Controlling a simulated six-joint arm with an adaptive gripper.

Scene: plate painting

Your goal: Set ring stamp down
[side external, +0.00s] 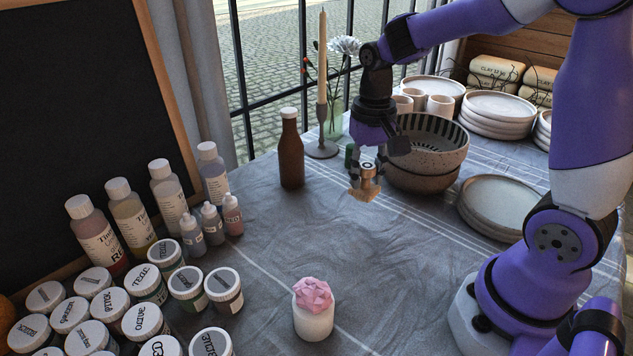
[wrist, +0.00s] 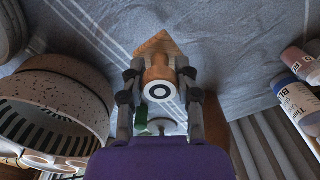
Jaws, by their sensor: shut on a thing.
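The ring stamp (side external: 364,190) is a small wooden stamp with a pale wooden body and a round end marked with a dark ring. My gripper (side external: 368,174) is shut on it, left of the speckled bowls and over the grey cloth. In the wrist view the stamp (wrist: 158,72) sits between the two fingers of my gripper (wrist: 160,88), its ring mark facing the camera and its wooden end pointing away toward the cloth. I cannot tell whether the stamp touches the cloth.
Stacked speckled bowls (side external: 428,150) stand close on the right. A brown bottle (side external: 290,152) and a candle holder (side external: 322,140) stand to the left and behind. Paint jars (side external: 143,320) fill the front left. A pink sponge (side external: 313,294) sits in front. Open cloth (side external: 390,265) lies between.

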